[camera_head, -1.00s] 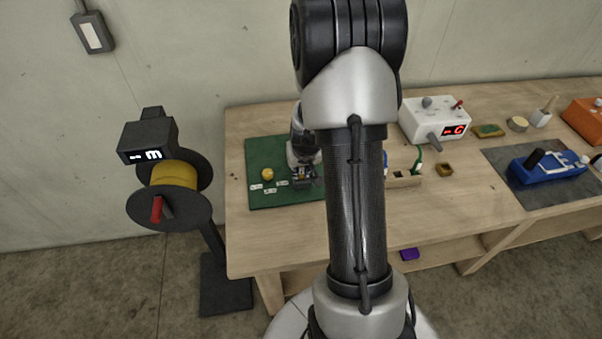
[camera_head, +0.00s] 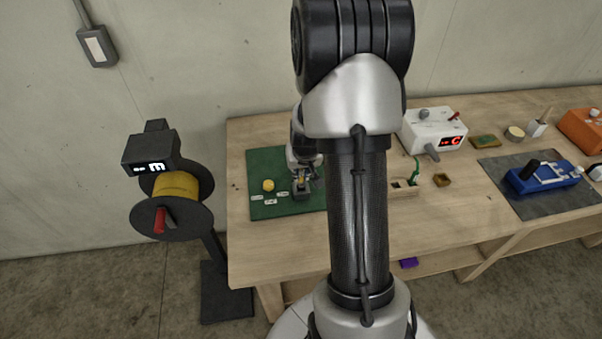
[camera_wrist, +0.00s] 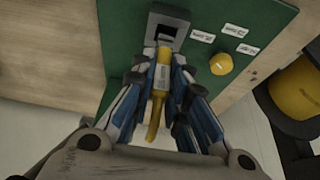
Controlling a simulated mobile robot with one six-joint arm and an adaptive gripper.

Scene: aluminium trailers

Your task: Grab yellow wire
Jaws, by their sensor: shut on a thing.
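In the head view my gripper (camera_head: 303,178) is small, over the green board (camera_head: 262,160), and the wire is barely visible there. A reel of yellow wire (camera_head: 176,187) stands left of the table.
A round yellow knob (camera_wrist: 221,64) and several white labels (camera_wrist: 235,30) are beside the block on the board. The reel's dark flange is at the wrist view's right edge. A wooden holder (camera_head: 404,188), a white box (camera_head: 432,130) and a blue tool (camera_head: 545,177) are farther right.

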